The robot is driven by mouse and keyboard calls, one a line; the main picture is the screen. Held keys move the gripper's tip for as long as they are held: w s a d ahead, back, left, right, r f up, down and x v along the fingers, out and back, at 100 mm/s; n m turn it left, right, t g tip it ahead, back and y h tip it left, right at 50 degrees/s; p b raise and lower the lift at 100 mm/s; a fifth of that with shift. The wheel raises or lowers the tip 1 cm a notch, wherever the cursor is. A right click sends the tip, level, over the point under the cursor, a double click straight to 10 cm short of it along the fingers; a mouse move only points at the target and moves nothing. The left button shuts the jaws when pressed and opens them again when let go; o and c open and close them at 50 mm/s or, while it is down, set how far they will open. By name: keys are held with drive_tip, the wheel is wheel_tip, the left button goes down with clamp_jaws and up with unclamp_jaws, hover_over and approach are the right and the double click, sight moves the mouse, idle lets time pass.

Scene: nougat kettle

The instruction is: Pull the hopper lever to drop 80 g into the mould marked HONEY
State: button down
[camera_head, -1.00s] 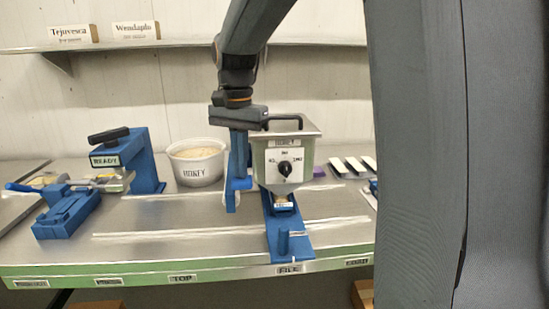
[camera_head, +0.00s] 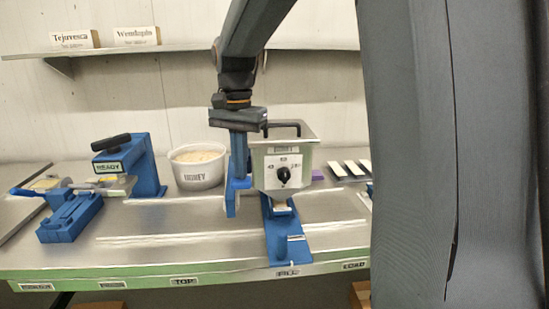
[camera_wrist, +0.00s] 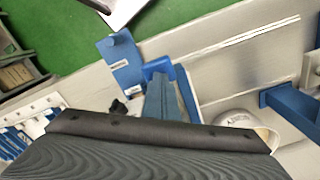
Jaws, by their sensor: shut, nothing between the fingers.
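The hopper (camera_head: 284,170) is a pale box with a dark top handle and a black dial on its front. It stands over a blue base plate (camera_head: 285,250) that carries a small white label. I cannot pick out its lever with certainty. My gripper (camera_head: 237,180) points down just left of the hopper, its blue fingers shut and empty. In the wrist view the fingers (camera_wrist: 163,98) reach toward a blue bracket, contact unclear. I see no clearly marked HONEY mould.
A blue press-like stand (camera_head: 143,165) labelled READY and a blue fixture (camera_head: 68,218) stand at the left. Pale bars (camera_head: 350,168) lie at the right. The grey bench (camera_head: 160,250) is clear at front centre. A shelf (camera_head: 200,46) runs along the wall.

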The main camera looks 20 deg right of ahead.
wheel_tip(320, 180, up, 8)
drive_tip(key=p, duration=0.6)
drive_tip(key=shift+p, duration=0.3)
drive_tip(key=shift+f, duration=0.1)
idle(0.4)
